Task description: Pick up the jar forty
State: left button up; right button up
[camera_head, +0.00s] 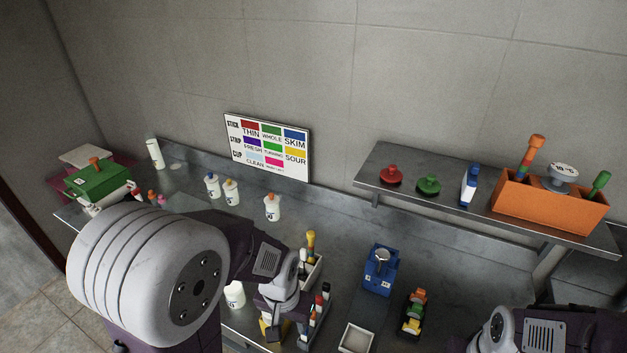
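Three small white jars stand along the back of the steel counter: one with a blue top (213,186), one with a yellow top (231,193) and one with an orange top (272,208). Another white jar (235,295) stands nearer the front, beside my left arm and partly hidden by it. The labels are too small to read, so I cannot tell which is jar forty. My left gripper (278,326) points down over the counter's front; its fingers are not clear. My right arm enters at the lower right, with its gripper out of view.
A rack of coloured-topped items (312,268) stands close to my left wrist. A blue device (380,270), a pale tray (355,338) and a coloured block stack (413,312) are to its right. A shelf (400,160) carries an orange box (548,205). A green box (97,183) is far left.

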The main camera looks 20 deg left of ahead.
aim_at(235, 294)
jog(key=u, duration=1.6)
